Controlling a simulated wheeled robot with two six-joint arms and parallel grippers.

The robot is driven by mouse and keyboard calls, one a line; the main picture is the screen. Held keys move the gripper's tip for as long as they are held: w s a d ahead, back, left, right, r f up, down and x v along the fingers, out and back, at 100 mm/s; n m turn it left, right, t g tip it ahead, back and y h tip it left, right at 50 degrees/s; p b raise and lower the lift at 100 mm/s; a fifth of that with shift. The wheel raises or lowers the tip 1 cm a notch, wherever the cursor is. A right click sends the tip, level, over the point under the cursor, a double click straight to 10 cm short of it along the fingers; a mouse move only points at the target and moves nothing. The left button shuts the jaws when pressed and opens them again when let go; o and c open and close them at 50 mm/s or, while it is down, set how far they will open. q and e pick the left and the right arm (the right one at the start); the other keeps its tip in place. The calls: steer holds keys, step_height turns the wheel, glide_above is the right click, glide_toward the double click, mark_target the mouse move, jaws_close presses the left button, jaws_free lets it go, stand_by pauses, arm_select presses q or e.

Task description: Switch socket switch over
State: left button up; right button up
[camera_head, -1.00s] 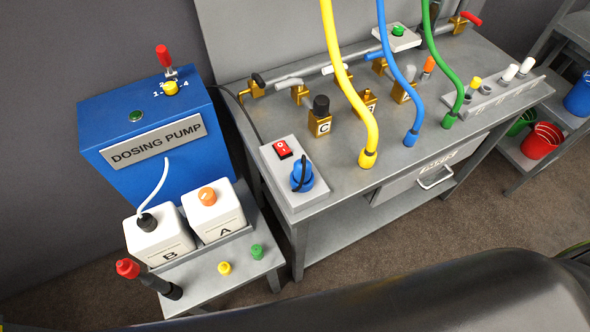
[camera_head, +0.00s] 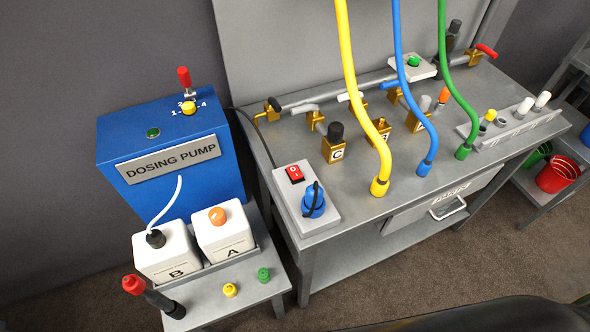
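The red rocker switch (camera_head: 295,173) sits on the back part of a light grey socket box (camera_head: 322,221), at the near left corner of the grey bench. A blue plug (camera_head: 313,199) with a dark cord sits in the socket in front of the switch. The switch has small white marks; which way it is tipped I cannot tell. Neither of my grippers shows in the head view. A dark rounded shape at the bottom right edge is likely part of my own body.
The blue dosing pump box (camera_head: 170,155) stands left of the bench. White canisters B (camera_head: 167,252) and A (camera_head: 223,232) stand before it on a low stand. Yellow (camera_head: 348,70), blue (camera_head: 404,85) and green (camera_head: 452,82) hoses hang over the bench (camera_head: 290,140).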

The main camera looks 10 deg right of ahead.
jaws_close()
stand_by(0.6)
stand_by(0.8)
